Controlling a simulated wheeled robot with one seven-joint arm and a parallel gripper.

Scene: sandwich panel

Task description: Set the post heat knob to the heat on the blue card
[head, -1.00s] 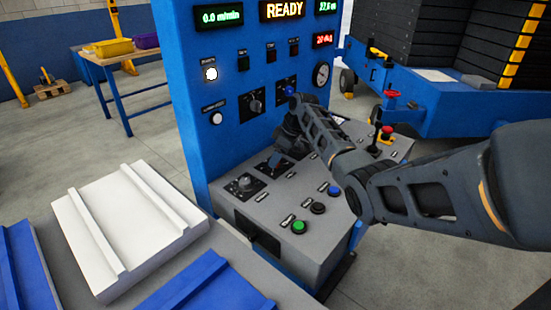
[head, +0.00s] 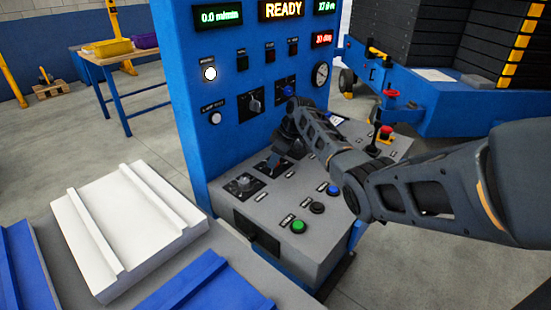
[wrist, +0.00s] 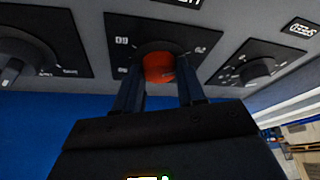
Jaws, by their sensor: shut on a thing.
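My gripper (wrist: 160,85) is shut on a red-orange round knob (wrist: 159,68), with one finger on each side of it. The knob sits on a black plate (wrist: 122,28) with white scale marks, too small to read surely. In the head view my gripper (head: 277,157) is at the sloped grey console, and my arm hides part of the knob row. I cannot make out the knob's name label. A small white sheet with some blue (head: 338,119) lies on the console's far part; I cannot tell whether it is the blue card.
A grey knob (wrist: 12,72) and a dark knob (wrist: 256,70) flank the held one. Green (head: 298,227), black (head: 317,208) and blue (head: 334,189) buttons lie along the console's front. The blue upright panel (head: 192,150) stands close behind.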

